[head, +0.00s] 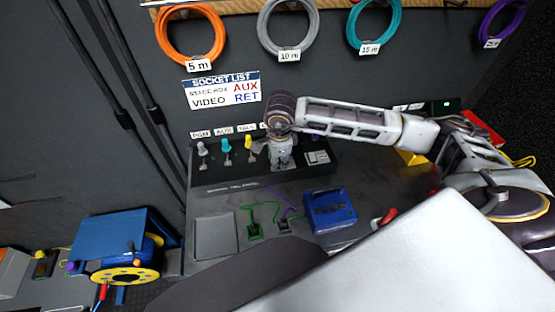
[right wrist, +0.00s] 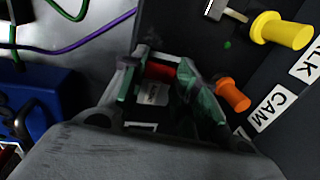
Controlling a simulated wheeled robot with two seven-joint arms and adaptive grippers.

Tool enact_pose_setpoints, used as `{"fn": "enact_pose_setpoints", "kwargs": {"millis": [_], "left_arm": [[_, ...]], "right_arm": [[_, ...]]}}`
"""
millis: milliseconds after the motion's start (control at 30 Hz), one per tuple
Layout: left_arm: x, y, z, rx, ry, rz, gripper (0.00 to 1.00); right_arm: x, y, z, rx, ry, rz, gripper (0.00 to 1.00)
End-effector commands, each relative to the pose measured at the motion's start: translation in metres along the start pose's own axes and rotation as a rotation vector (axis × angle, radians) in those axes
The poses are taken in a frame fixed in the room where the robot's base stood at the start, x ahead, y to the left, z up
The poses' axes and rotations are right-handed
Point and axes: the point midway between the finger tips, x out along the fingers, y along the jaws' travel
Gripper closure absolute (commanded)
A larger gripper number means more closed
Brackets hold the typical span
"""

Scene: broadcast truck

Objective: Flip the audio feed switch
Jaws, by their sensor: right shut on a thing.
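A dark switch panel (head: 235,178) stands at the back of the desk. Metal toggle levers (head: 250,158) sit below a pale, a teal and a yellow plug. My right gripper (head: 282,163) reaches down onto the panel right of the yellow plug. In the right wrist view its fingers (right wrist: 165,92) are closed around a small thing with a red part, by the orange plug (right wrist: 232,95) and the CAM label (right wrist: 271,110). The fingers hide most of it, and it appears to be a switch. No label reading audio is legible. My left gripper is out of view.
A blue cable reel (head: 122,250) stands at left. Coiled cables hang above.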

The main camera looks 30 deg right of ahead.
Motion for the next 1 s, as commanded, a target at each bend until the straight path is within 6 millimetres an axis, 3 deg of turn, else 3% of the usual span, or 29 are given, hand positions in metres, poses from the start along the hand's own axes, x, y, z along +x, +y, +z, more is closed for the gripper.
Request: {"fn": "enact_pose_setpoints", "kwargs": {"millis": [100, 133, 300, 733, 1000], "left_arm": [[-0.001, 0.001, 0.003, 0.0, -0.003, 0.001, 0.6], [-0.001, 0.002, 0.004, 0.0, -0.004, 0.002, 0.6], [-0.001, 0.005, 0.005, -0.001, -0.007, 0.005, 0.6], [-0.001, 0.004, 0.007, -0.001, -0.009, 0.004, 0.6], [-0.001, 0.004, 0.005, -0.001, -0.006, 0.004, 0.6]], "right_arm": [[0.0, -0.001, 0.0, 0.001, 0.001, -0.001, 0.94], [0.0, -0.001, 0.0, 0.001, 0.001, -0.001, 0.69], [0.0, 0.0, 0.0, 0.0, 0.0, 0.0, 0.48], [-0.003, 0.0, 0.0, 0.0, 0.0, 0.0, 0.48], [-0.025, -0.001, 0.001, 0.0, -0.002, -0.001, 0.48]]}}
